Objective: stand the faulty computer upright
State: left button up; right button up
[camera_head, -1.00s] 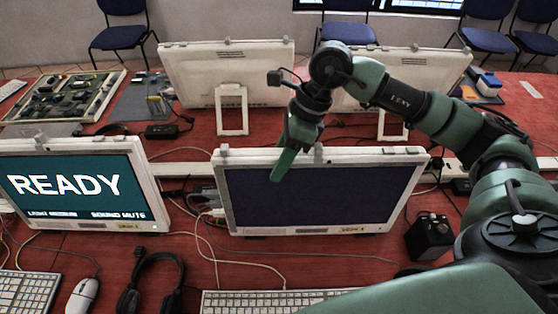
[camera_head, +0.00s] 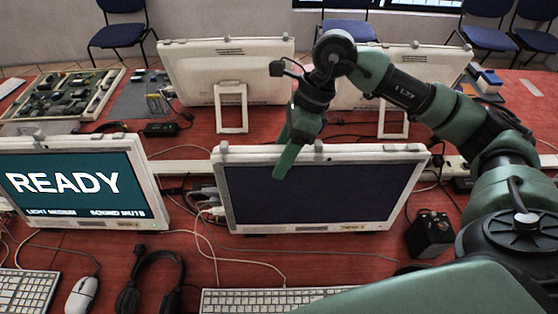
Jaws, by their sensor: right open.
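A computer with a dark, blank screen (camera_head: 325,198) and a white frame stands on the red table in the middle of the view; it looks upright or leaning slightly back. To its left, another computer shows a teal screen with READY (camera_head: 70,188). My right gripper (camera_head: 287,158) hangs over the dark computer's top edge, left of its middle. Its green finger overlaps the upper part of the screen; I cannot tell whether it touches. The gripper is open and seems to hold nothing. My left gripper is not in view.
Two white computers seen from behind (camera_head: 228,72) stand at the back. A keyboard (camera_head: 255,302), headphones (camera_head: 150,280) and a mouse (camera_head: 82,295) lie in front. A black box (camera_head: 431,234) sits right of the dark computer. Loose cables (camera_head: 215,258) cross the table.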

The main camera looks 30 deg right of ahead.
jog(key=shift+b+v, duration=0.55)
jog(key=shift+v, duration=2.5)
